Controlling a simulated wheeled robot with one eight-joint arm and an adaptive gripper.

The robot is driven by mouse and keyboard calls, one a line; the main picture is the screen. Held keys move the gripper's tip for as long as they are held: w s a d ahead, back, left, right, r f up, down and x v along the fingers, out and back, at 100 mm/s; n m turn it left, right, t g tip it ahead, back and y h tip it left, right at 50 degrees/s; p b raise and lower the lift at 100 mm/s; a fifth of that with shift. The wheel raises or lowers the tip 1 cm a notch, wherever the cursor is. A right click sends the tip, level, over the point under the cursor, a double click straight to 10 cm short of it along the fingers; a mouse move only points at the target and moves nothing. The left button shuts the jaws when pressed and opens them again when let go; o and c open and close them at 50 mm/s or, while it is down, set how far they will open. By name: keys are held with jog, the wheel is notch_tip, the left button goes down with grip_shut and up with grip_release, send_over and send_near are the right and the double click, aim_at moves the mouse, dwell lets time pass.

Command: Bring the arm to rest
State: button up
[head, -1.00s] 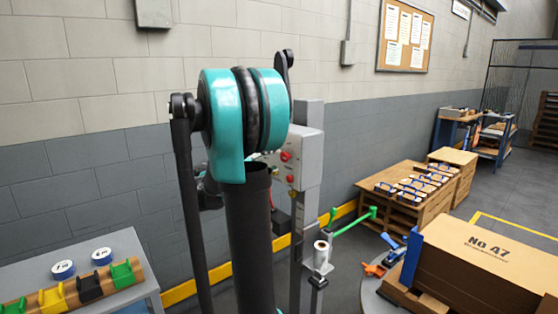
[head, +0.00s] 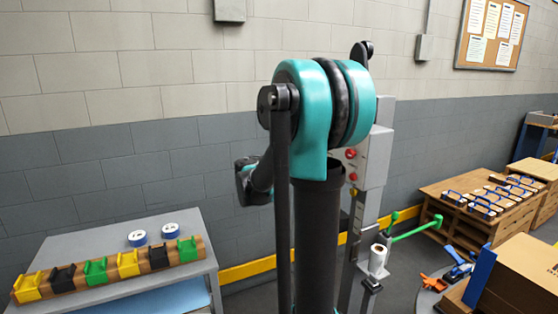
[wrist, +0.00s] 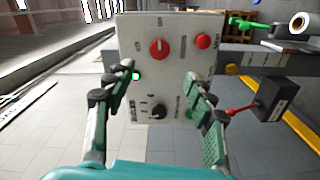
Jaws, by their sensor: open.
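My gripper (wrist: 165,115) shows in the wrist view with its two fingers spread apart and nothing between them. Behind the fingers is a grey control panel (wrist: 180,75) with a red knob (wrist: 158,49), a red button (wrist: 203,41), a black knob (wrist: 158,111) and a lit green lamp (wrist: 136,76). I cannot tell how far the fingertips are from the panel. In the head view my arm stands upright in the middle and hides part of the panel (head: 377,155); the gripper's fingers are hidden there.
A grey table (head: 190,250) at left bears a wooden rack (head: 110,268) with yellow, black and green holders, and two blue-and-white rolls (head: 137,238). A green bar (head: 410,231) juts from the machine.

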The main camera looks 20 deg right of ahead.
jog(key=s+a+f+n+t+y, duration=0.1)
jog(key=s+a+f+y, duration=0.3)
jog(key=f, duration=0.4)
jog(key=s+a+f+y, duration=0.4)
jog(key=a+f, duration=0.1)
jog(key=f, duration=0.3)
jog(key=s+a+f+n+t+y, duration=0.1)
jog(key=s+a+f+y, duration=0.35)
jog(key=f, duration=0.45)
jog(key=s+a+f+y, duration=0.2)
jog(key=a, duration=0.3)
jog(key=s+a+f+t+y, duration=0.1)
jog(key=s+a+f+y, duration=0.2)
jog(key=a, duration=0.3)
jog(key=shift+d+y, duration=0.1)
jog(key=shift+y, duration=0.15)
